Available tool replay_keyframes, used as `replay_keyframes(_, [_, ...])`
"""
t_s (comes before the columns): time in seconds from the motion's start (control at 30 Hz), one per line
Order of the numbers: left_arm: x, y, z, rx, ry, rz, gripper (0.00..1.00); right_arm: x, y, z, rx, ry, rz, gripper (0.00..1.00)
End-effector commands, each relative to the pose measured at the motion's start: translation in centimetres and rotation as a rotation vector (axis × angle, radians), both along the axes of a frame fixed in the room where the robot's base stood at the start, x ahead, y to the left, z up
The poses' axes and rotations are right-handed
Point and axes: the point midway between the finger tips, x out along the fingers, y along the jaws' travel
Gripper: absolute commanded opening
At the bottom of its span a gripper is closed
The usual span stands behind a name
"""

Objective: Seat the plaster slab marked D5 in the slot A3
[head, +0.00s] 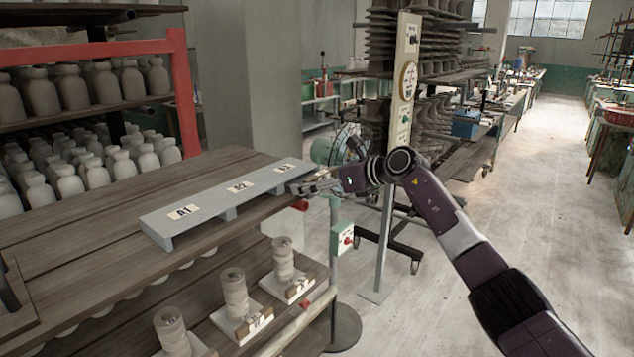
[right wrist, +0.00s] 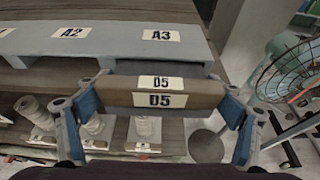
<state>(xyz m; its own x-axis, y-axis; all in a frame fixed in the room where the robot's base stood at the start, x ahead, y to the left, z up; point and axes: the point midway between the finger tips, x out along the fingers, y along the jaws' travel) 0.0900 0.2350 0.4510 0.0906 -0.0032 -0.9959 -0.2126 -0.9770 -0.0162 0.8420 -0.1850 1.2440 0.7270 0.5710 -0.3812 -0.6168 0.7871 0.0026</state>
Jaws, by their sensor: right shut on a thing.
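The plaster slab marked D5 (right wrist: 160,92) is held between the blue-padded fingers of my right gripper (right wrist: 161,104) in the right wrist view; D5 labels show on two of its faces. In the head view my right gripper (head: 318,187) is at the far right end of the grey slotted board (head: 215,204), and I cannot make out the slab there. The A3 label (right wrist: 161,35) is on the board's top, just beyond the slab. The slot under it is largely hidden, and I cannot tell whether the slab touches the board. My left gripper is not in view.
The board stands on a wooden table (head: 90,225). A lower shelf holds several white bases with ribbed stacks (head: 233,292). A fan (head: 335,148) and a post with a control panel (head: 404,80) stand close by on the right. The aisle floor (head: 540,180) is clear.

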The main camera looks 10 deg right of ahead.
Motion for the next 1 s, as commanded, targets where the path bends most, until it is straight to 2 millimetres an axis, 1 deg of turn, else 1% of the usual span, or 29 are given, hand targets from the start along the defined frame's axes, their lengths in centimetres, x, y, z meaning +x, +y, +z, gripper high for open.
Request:
replay_keyframes(0.03, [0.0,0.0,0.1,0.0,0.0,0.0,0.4,0.1,0.2,0.3,0.003,-0.004,0.0,0.45])
replay_keyframes(0.97, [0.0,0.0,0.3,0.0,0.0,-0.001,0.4,2.0,1.6,0.3,0.002,-0.003,0.0,0.45])
replay_keyframes(1.0, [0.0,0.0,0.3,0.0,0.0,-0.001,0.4,2.0,1.5,0.3,0.003,-0.004,-0.001,0.9])
